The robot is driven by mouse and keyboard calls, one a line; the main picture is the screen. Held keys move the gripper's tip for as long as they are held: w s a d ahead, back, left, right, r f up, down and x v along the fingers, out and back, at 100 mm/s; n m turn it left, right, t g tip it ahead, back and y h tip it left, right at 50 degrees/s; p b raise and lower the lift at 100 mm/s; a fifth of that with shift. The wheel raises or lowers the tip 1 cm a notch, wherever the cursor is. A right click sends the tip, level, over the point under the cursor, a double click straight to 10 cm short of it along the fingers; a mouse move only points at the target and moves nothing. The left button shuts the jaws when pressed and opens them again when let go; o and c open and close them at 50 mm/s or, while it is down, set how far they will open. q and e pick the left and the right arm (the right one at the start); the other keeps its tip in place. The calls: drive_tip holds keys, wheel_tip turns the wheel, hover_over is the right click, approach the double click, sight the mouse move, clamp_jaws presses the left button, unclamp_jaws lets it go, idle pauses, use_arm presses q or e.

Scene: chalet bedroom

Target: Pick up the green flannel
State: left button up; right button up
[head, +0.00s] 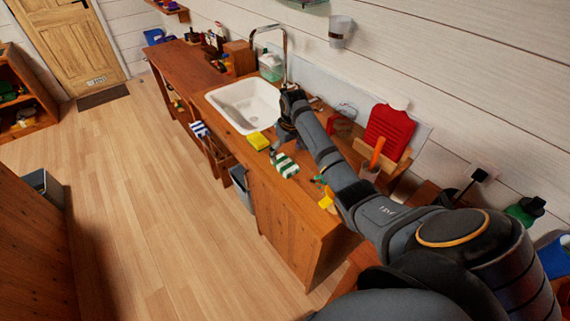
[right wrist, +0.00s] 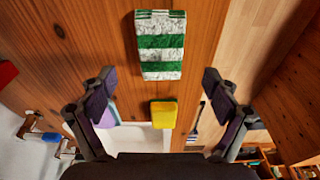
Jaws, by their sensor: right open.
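The green flannel (head: 284,165) is a green-and-white striped cloth lying flat on the wooden counter, close to its front edge. In the right wrist view the flannel (right wrist: 160,45) lies at the top middle, beyond the fingertips. My right gripper (head: 283,136) is above the counter between the sink and the flannel. In the right wrist view my right gripper (right wrist: 158,84) has its fingers wide apart with nothing between them, and the flannel is not touched. My left gripper is in neither view.
A yellow sponge (head: 258,141) lies by the white sink (head: 240,106); it also shows in the right wrist view (right wrist: 163,114). A red rack-like item (head: 389,130) stands behind my right arm. A striped cloth (head: 199,130) hangs at the counter front. The floor (head: 150,200) is clear.

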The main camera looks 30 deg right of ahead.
sight(285, 163)
wheel_tip(285, 163, down, 2)
drive_tip(key=shift+w+d+f+p, duration=0.1)
drive_tip(key=shift+w+p, duration=0.05)
drive_tip(key=shift+p, duration=0.25)
wheel_tip(285, 163, down, 2)
drive_tip(key=shift+f, duration=0.2)
drive_tip(key=shift+w+f, duration=0.2)
drive_tip(key=shift+f, duration=0.4)
drive_tip(key=shift+r, duration=0.1)
drive_tip(key=c, duration=1.1)
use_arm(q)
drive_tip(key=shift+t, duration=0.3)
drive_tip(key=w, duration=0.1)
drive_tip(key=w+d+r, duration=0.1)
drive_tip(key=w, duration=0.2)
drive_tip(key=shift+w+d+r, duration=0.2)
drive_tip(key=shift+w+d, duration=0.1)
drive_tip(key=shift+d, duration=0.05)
